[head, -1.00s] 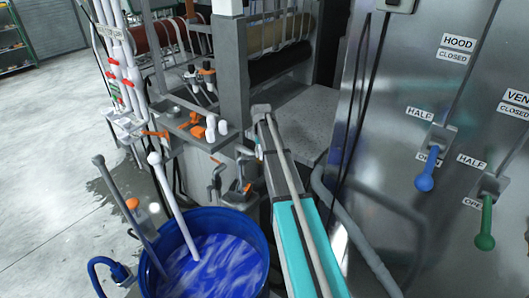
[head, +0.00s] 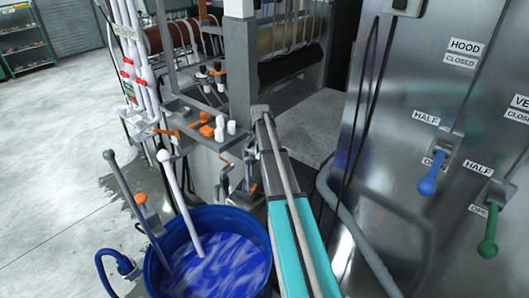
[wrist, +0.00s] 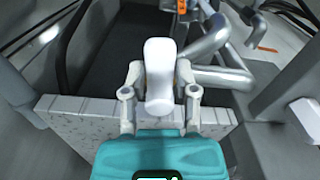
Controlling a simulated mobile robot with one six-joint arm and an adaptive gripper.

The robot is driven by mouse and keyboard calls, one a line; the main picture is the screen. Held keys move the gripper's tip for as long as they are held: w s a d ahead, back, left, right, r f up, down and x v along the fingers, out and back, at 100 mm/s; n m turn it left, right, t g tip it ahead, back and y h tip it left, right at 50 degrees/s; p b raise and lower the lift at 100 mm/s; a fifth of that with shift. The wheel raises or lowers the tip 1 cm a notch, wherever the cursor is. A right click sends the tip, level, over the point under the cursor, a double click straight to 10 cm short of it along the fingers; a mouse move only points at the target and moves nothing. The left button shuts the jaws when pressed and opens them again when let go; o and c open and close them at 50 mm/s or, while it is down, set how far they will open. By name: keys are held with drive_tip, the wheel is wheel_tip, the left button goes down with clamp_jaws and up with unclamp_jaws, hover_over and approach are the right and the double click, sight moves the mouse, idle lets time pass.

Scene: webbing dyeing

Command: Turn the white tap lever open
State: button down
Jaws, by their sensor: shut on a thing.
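The white tap lever (wrist: 158,95) stands up in the middle of the wrist view, with a rounded, wider top. My gripper (wrist: 161,70) has one pale finger on each side of it and is shut on it. The teal body of my gripper fills the bottom of that view and hides what lies below the lever. A bent grey metal pipe (wrist: 222,75) shows just right of the lever. In the head view I cannot make out my gripper or this lever with certainty.
A blue bucket (head: 264,240) of blue liquid with a white stick (head: 180,198) stands at the lower left. Orange and white fittings (head: 207,130) sit on a grey bench behind it. At right, a steel panel carries a blue lever (head: 428,186) and a green lever (head: 489,247).

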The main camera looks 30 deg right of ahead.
drive_tip(key=shift+w+m, duration=0.3)
drive_tip(key=shift+c, duration=2)
unclamp_jaws()
drive_tip(key=shift+s, duration=0.1)
drive_tip(key=shift+s, duration=0.1)
